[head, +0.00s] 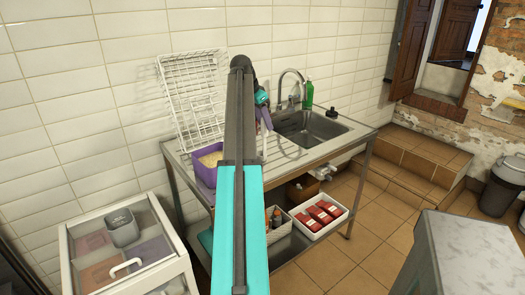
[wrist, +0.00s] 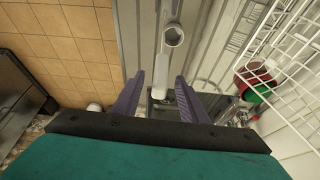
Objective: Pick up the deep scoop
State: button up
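A pale scoop-like utensil with a round cup (wrist: 173,35) and a long white handle (wrist: 160,74) shows in the wrist view; I take it for the deep scoop. My gripper (wrist: 159,82) is open, with its two purple fingers apart. The handle's near end shows between the fingertips, with visible gaps on both sides. I cannot tell how far below the fingers it is. In the head view my arm hides most of this spot, and only part of my gripper (head: 262,98) shows beside it.
A steel sink table (head: 300,163) stands against the tiled wall, with a tap (head: 293,76) and green bottle (head: 308,93). A white wire rack (head: 190,95) and purple bin (head: 204,176) are at left. A white tray of red packs (head: 321,216) sits below.

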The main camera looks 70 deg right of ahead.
jog(key=p+x, duration=0.1)
jog(key=x, duration=0.4)
jog(key=shift+f, duration=0.15)
jog(key=shift+c, duration=0.4)
grip_shut()
